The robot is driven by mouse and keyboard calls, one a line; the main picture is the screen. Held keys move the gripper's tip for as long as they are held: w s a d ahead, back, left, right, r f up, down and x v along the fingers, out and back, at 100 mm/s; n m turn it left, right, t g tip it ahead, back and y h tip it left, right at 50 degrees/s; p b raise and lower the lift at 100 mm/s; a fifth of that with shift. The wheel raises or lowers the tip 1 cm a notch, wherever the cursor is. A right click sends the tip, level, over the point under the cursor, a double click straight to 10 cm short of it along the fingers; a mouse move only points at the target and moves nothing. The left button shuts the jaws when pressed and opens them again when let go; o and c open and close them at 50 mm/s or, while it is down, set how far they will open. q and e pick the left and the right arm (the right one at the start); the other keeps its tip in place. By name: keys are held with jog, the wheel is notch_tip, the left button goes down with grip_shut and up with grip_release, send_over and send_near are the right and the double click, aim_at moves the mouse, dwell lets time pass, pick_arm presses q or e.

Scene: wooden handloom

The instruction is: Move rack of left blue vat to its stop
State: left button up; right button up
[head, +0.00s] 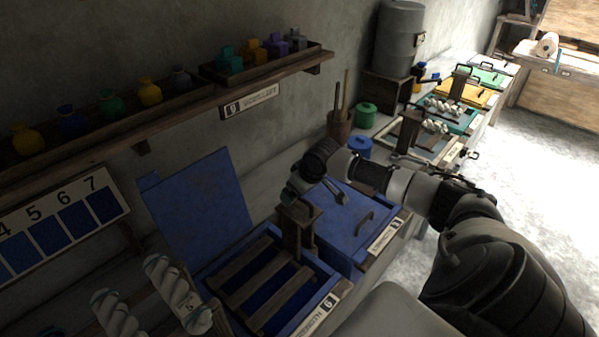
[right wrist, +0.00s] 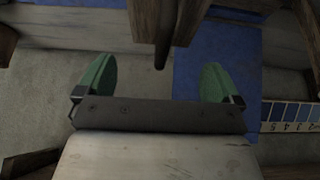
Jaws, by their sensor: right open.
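The left blue vat (head: 318,318) stands open in the head view, its blue lid (head: 198,205) raised behind it. Its wooden rack (head: 262,277) shows as several slats across the opening, with an upright wooden post (head: 297,236) at the right side. My right gripper (head: 292,193) is just above this post. In the right wrist view its green fingertips (right wrist: 155,82) are wide apart and nothing is between them. A dark wooden piece with a peg (right wrist: 163,40) lies ahead of the fingers there. I cannot tell whether anything touches. My left gripper is not in view.
A second blue vat with a closed, handled lid (head: 345,213) adjoins on the right. Twisted white skeins (head: 180,295) are at the lower left. A wall shelf (head: 160,117) carries coloured jars. More vats (head: 475,92) line the bench further back.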

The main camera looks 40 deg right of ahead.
notch_tip(320, 180, down, 3)
jog(key=shift+b, duration=1.2)
jog(key=shift+r, duration=0.1)
pick_arm(q)
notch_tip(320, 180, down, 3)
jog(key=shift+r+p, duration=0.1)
jog(key=shift+p, duration=0.2)
pick_arm(e)
jog(key=shift+f, duration=0.2)
jog(key=shift+f, duration=0.1)
jog(key=shift+c, duration=0.3)
